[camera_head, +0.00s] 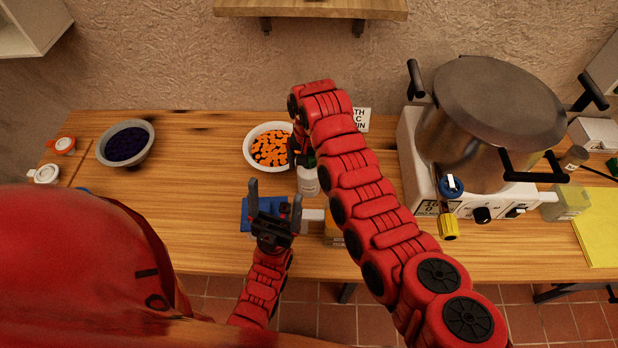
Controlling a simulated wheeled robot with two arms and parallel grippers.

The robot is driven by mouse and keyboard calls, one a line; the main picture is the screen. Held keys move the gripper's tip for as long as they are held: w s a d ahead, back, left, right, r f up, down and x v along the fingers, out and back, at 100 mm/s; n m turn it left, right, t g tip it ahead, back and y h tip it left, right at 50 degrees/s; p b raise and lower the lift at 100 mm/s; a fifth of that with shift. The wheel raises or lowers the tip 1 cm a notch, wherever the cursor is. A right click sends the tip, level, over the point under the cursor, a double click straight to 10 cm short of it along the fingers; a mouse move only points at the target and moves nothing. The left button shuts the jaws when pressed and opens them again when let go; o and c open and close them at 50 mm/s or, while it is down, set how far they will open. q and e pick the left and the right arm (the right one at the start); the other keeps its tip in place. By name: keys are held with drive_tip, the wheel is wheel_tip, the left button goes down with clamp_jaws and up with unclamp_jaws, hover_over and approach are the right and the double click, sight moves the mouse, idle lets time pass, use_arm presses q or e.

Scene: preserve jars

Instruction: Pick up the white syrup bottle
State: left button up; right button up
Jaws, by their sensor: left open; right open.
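A white bottle (308,182) stands on the wooden table near the middle. Its upper part is hidden by my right arm and gripper, and a bit of green shows at its top. My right gripper (301,158) reaches down from the bent end of the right arm at the bottle's top. It is open, its fingers are mostly hidden, and I cannot tell whether it touches the bottle. My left gripper (273,209) is open and empty, with fingers pointing up, to the left of the bottle and nearer the front edge.
A bowl of orange pieces (268,148) stands behind the bottle. A blue item (248,214) lies by my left gripper. A dark-filled bowl (126,143) and small jars (47,173) are at left. A large pot (480,115) on a white cooker (412,155) fills the right.

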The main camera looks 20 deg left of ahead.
wheel_tip(320, 180, down, 3)
drive_tip(key=shift+w+d+f, duration=0.1)
drive_tip(key=shift+w+f, duration=0.05)
clamp_jaws()
idle(0.4)
drive_tip(key=shift+r, duration=0.25)
